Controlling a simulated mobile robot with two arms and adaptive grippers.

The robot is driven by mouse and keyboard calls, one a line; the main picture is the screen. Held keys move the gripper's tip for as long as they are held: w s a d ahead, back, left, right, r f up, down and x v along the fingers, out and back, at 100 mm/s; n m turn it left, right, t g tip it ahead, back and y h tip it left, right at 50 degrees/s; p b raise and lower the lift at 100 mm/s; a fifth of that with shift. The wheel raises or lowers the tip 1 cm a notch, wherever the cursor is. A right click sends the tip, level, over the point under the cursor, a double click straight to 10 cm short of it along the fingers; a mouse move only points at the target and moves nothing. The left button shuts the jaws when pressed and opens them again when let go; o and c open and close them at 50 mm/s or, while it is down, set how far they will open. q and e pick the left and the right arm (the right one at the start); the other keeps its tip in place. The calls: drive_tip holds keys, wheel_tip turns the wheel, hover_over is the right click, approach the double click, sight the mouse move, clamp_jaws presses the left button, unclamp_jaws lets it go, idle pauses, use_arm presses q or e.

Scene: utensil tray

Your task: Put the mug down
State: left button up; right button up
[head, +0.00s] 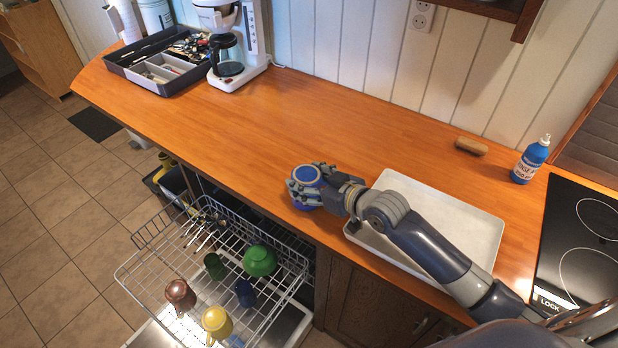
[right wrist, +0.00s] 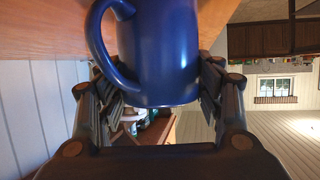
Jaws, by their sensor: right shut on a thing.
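The blue mug (head: 306,174) is in my right gripper (head: 308,187), near the front edge of the wooden counter (head: 250,120). In the right wrist view the mug (right wrist: 168,50) sits between the two fingers of the gripper (right wrist: 160,90), which are shut on it. Its handle is on the left side of that view. In the head view the fingers hide part of the mug. I cannot tell whether its base touches the counter. My left gripper is not in view.
A white tray (head: 470,222) lies right of the mug, under my right arm. The open dishwasher rack (head: 150,262) with several cups is below the counter edge. A coffee maker (head: 255,58) and utensil tray (head: 118,62) stand at the back left. The counter's middle is clear.

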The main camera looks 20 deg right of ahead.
drive_tip(key=shift+r, duration=0.1)
drive_tip(key=o, duration=1.1)
drive_tip(key=shift+s, duration=0.1)
drive_tip(key=shift+o, duration=0.8)
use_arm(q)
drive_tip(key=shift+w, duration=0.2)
use_arm(e)
drive_tip(key=shift+s+d, duration=0.25)
drive_tip(key=shift+s, duration=0.2)
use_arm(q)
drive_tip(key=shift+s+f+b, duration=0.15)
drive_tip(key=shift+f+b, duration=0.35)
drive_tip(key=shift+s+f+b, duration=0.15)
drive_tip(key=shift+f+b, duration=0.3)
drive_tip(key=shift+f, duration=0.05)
use_arm(e)
drive_tip(key=v, duration=1.1)
